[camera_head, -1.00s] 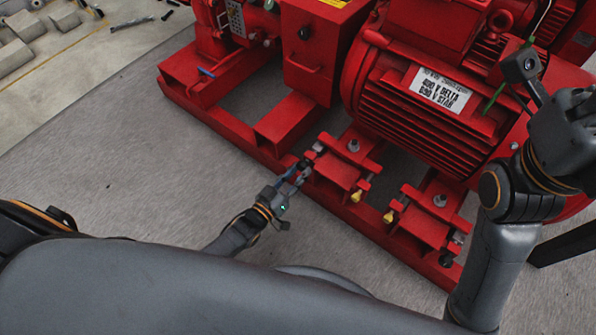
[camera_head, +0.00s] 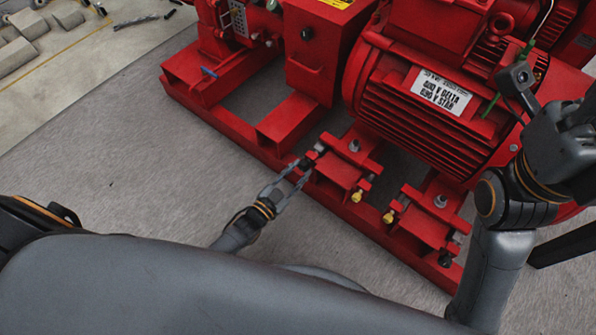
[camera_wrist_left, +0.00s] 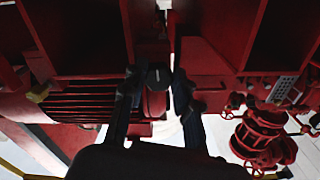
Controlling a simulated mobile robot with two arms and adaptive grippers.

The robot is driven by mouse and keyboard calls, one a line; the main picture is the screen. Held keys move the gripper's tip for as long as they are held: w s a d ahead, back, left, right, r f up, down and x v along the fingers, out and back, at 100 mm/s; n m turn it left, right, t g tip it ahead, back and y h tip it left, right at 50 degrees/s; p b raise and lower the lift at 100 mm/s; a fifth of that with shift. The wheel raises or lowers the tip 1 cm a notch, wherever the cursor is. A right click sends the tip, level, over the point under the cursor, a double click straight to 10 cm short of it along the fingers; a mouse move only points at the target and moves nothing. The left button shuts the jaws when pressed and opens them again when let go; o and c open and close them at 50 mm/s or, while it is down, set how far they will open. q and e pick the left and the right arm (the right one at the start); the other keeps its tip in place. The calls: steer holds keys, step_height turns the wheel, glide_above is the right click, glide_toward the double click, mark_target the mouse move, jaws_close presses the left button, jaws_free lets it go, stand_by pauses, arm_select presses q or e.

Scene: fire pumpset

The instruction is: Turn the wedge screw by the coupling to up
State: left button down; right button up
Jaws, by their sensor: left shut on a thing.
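The wedge screw by the coupling is at the left end of the red motor foot block (camera_head: 340,170) in the head view, mostly hidden by fingertips. My left gripper (camera_head: 303,169) reaches it from the lower left and is shut on it. In the left wrist view, a dark round screw head (camera_wrist_left: 157,75) with a pale mark shows between the two fingers of my left gripper (camera_wrist_left: 156,82). How the screw is turned is too small to tell.
The red motor (camera_head: 430,100) with a white label stands above the blocks on a red base frame (camera_head: 220,118). A second red foot block (camera_head: 425,218) with a yellow-tipped bolt is to the right. Grey floor (camera_head: 130,150) is clear to the left.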

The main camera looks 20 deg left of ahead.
stand_by(0.4)
arm_select(q)
steer(key=c, duration=1)
jaws_free()
steer(key=shift+r, duration=5)
